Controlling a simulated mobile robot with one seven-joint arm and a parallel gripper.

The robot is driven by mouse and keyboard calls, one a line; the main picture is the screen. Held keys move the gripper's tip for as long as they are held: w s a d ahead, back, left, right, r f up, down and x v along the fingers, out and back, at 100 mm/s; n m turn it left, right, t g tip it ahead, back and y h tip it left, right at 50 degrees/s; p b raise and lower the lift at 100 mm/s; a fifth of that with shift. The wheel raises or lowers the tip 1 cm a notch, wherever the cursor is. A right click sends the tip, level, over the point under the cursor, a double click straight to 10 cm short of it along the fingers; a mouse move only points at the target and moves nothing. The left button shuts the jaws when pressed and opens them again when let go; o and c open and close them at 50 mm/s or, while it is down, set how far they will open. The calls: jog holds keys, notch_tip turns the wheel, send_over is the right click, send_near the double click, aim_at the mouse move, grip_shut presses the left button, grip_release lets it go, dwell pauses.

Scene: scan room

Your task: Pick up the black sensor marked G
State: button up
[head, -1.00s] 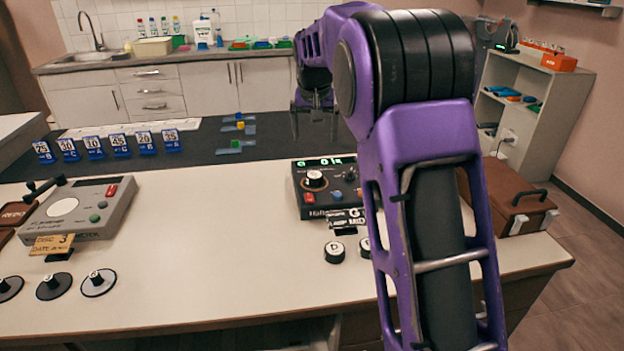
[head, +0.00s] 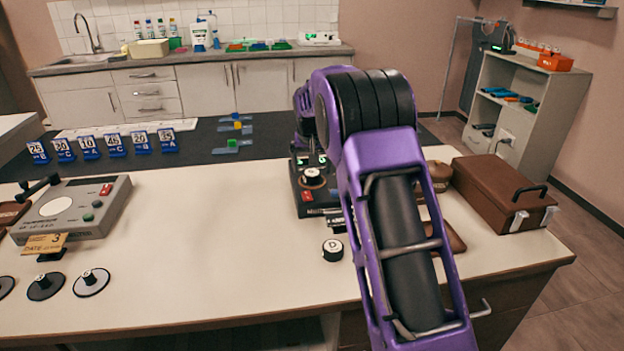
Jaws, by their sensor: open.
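No black sensor marked G can be made out; my arm covers the counter right of the black meter. A small round black piece with a white top marked D (head: 333,250) stands on the counter in front of the black meter (head: 309,197). Black discs with knobs, a dark one (head: 45,287) and a white-rimmed one (head: 91,283), lie at the front left; their letters are too small to read. My gripper is hidden behind my purple arm, around the meter's far side, so its fingers do not show.
A grey instrument (head: 75,208) stands at the left, with a yellow date card (head: 44,243) before it. Several blue number markers (head: 90,148) stand on the dark mat (head: 205,146). A brown case (head: 500,190) sits at the right. The middle of the counter is clear.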

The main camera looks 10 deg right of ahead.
jog(key=shift+x, duration=1.05)
jog(key=shift+r, duration=0.1)
grip_shut()
